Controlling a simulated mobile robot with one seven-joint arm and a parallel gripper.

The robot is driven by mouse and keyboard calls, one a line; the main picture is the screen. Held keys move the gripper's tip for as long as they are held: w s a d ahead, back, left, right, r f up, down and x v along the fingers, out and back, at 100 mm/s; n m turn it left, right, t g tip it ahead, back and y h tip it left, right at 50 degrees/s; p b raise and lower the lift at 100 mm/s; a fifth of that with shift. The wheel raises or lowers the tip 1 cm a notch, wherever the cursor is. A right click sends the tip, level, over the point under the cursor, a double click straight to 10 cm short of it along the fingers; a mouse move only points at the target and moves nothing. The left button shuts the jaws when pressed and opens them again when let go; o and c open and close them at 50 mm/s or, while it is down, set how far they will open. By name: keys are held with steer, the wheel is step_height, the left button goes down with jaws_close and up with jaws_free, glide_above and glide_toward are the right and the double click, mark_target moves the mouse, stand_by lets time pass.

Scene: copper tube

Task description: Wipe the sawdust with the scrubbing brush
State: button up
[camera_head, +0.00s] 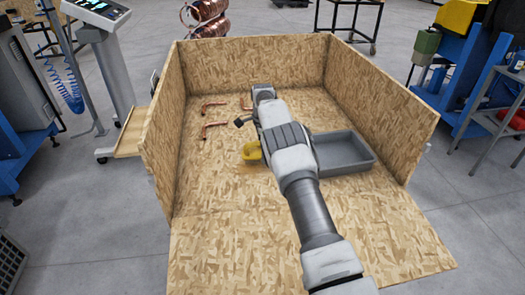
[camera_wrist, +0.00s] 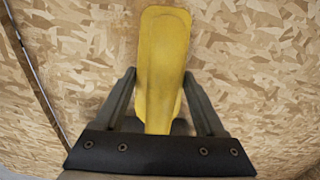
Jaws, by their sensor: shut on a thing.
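The yellow scrubbing brush (camera_wrist: 163,50) fills the middle of the wrist view, between the two fingers of my gripper (camera_wrist: 160,76). My gripper is shut on it. In the head view the brush (camera_head: 251,151) shows as a small yellow shape just left of my arm, low over the board floor. My arm hides the gripper fingers there. The brush's underside and bristles are hidden. A faint yellowish patch, perhaps the sawdust (camera_head: 249,169), shows on the floor just in front of the brush; I cannot tell it surely from the board pattern.
A chipboard box with walls at left, back and right (camera_head: 250,62) surrounds the work floor, open toward me. A grey tray (camera_head: 362,168) lies right of my arm. Several copper tube pieces (camera_head: 212,126) lie at the back left. The front floor is clear.

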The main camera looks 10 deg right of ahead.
steer(key=shift+f+b, duration=0.55)
steer(key=shift+f, duration=0.4)
stand_by(0.5)
